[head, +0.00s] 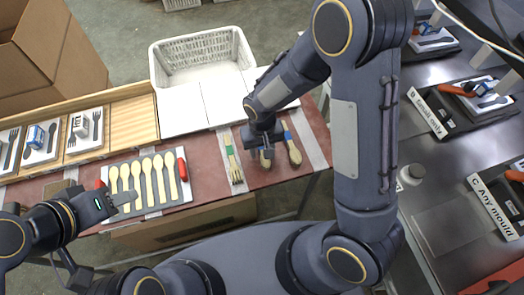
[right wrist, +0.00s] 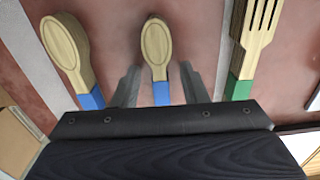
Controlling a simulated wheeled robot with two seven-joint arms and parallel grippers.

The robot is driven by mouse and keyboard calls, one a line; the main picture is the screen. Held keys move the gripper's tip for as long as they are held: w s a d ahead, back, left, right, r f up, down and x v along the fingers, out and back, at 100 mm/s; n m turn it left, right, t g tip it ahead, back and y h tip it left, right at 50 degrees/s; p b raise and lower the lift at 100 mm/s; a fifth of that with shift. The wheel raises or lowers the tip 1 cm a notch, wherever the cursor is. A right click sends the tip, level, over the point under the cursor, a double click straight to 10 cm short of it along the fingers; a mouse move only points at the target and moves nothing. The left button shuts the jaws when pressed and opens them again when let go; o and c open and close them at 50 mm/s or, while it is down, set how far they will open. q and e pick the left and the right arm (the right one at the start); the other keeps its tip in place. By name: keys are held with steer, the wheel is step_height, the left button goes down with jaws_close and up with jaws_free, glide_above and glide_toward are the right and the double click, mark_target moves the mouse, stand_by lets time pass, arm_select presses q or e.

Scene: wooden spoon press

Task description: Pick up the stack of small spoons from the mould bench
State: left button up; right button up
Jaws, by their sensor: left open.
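On the red bench (head: 210,183), a stack of smaller wooden spoons with a blue band (right wrist: 156,50) lies under my right gripper (head: 264,143). In the right wrist view the two fingers (right wrist: 158,90) stand open on either side of its handle, with gaps on both sides. In the head view the gripper covers most of this stack. A larger spoon stack with a blue band (head: 293,151) lies to its right in the head view, and a fork stack with a green band (head: 233,160) to its left. My left gripper (head: 122,199) is open near the spoon board at the left.
A white basket (head: 160,65) and white boards stand behind the bench. A wooden tray (head: 133,122) holds cutlery sets. At right, a metal table (head: 440,230) carries labelled moulds, "B Small only" and "C Any mould".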

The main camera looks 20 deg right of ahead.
steer(key=shift+f, duration=0.15)
jaws_close()
stand_by(0.4)
